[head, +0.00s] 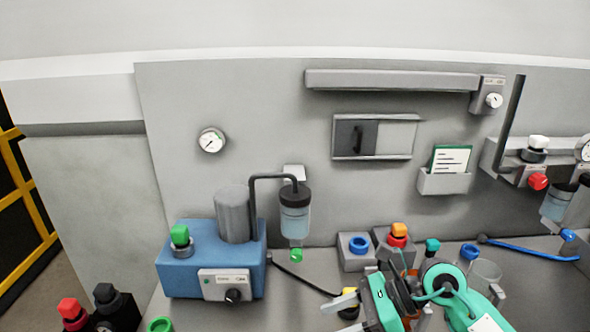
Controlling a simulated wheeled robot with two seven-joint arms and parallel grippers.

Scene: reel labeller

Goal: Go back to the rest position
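A blue pump box (212,260) with a green button stands left of centre. A clear bottle (295,214) hangs beside it. Grey blocks (358,262) with coloured caps stand mid-right. A card holder (444,182) is on the wall. Red and black knobs (72,312) show bottom left.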

